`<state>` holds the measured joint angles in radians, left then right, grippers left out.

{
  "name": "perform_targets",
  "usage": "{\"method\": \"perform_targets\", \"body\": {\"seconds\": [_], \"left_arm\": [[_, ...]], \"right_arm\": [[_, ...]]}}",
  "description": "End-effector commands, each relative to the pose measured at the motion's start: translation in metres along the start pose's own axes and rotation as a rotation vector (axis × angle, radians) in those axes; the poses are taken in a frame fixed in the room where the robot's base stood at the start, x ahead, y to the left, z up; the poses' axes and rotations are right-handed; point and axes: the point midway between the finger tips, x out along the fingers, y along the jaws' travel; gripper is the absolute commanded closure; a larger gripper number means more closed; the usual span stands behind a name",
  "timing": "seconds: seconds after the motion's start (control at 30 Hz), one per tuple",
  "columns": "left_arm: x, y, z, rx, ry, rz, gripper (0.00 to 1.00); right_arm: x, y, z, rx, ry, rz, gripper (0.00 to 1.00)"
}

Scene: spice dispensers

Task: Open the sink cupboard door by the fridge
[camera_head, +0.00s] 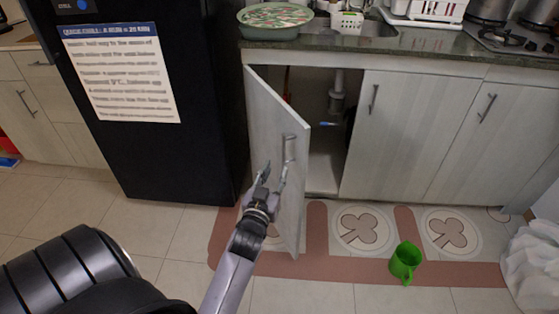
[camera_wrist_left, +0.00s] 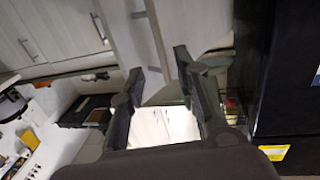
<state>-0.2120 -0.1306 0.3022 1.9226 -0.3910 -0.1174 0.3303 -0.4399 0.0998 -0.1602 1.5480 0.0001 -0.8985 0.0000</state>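The sink cupboard door (camera_head: 270,130) by the black fridge (camera_head: 150,100) is a pale wood panel. It stands swung well open, and the cupboard interior (camera_head: 325,130) with a drain pipe shows to its right. Its metal bar handle (camera_head: 289,150) is on the panel near the free edge. My left gripper (camera_head: 274,170) is just below the handle, in front of the door. In the left wrist view my left gripper (camera_wrist_left: 160,62) has its fingers spread, with nothing clearly between them. Whether a finger touches the door cannot be told. My right gripper is not in view.
Closed cupboard doors (camera_head: 400,130) stand to the right. A green mug (camera_head: 404,262) is on the floor mat (camera_head: 340,270), right of the open door. A white bag (camera_head: 535,265) lies at the far right. Tiled floor (camera_head: 185,240) is clear before the fridge.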

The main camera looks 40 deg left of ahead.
Motion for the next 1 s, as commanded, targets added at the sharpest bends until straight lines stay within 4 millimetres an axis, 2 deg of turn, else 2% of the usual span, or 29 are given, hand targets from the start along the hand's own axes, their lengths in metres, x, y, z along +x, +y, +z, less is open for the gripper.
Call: {"method": "perform_targets", "body": {"seconds": [0.1, 0.23, 0.83, 0.93, 1.0], "left_arm": [[-0.016, 0.0, 0.001, -0.001, -0.001, 0.0, 0.7], [-0.024, 0.0, 0.0, 0.0, 0.0, 0.0, 0.7], [-0.025, 0.001, 0.002, 0.001, -0.004, 0.001, 0.7], [-0.026, 0.006, 0.019, 0.007, -0.055, 0.016, 0.7], [-0.031, 0.017, 0.048, 0.017, -0.138, 0.04, 0.7]], "right_arm": [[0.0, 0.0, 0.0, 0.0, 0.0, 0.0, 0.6], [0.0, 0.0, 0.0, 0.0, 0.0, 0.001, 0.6], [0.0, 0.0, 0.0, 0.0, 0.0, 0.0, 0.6], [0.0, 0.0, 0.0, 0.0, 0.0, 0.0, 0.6], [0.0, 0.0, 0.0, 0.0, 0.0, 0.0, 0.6]]}}
